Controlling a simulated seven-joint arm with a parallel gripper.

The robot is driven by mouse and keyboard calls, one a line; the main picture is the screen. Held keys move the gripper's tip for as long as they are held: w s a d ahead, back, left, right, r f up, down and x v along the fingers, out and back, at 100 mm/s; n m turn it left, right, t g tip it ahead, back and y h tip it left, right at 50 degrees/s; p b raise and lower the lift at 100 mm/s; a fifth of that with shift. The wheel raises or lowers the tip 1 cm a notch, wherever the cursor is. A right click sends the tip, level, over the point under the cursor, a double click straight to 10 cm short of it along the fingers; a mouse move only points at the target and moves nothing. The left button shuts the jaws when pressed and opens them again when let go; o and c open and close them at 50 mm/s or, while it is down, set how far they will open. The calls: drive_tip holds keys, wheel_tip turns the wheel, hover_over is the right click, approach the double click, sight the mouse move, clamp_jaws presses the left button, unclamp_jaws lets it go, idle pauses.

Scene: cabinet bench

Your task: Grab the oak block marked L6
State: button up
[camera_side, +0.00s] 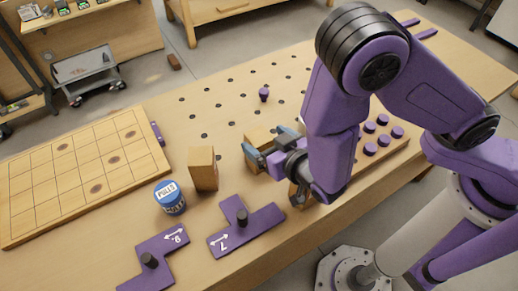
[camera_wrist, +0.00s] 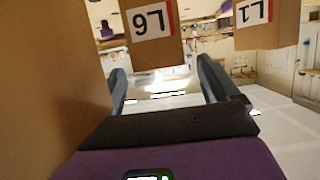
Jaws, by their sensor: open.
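In the wrist view, the oak block marked L6 (camera_wrist: 151,48) hangs from the top edge of the picture, its white label upside down with a red strip beside it. It lies ahead of my gripper (camera_wrist: 165,80), in line with the gap between the open fingers; its upper part in the picture is cut off. In the side view, my gripper (camera_side: 268,143) is low over the bench with its fingers by an oak block (camera_side: 259,137), partly hidden behind them. No label reads there, so I cannot tell which block that is.
A block marked L1 (camera_wrist: 262,38) stands right of L6, and a brown surface (camera_wrist: 50,80) fills the left close by. In the side view, an upright oak block (camera_side: 203,170), blue tin (camera_side: 170,199), purple pieces (camera_side: 243,230) and gridded board (camera_side: 75,170) lie left of my gripper.

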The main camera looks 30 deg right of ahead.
sight(261, 138)
drive_tip(key=shift+x, duration=2.85)
drive_tip(key=shift+f, duration=0.1)
drive_tip(key=shift+c, duration=0.3)
drive_tip(key=c, duration=1.5)
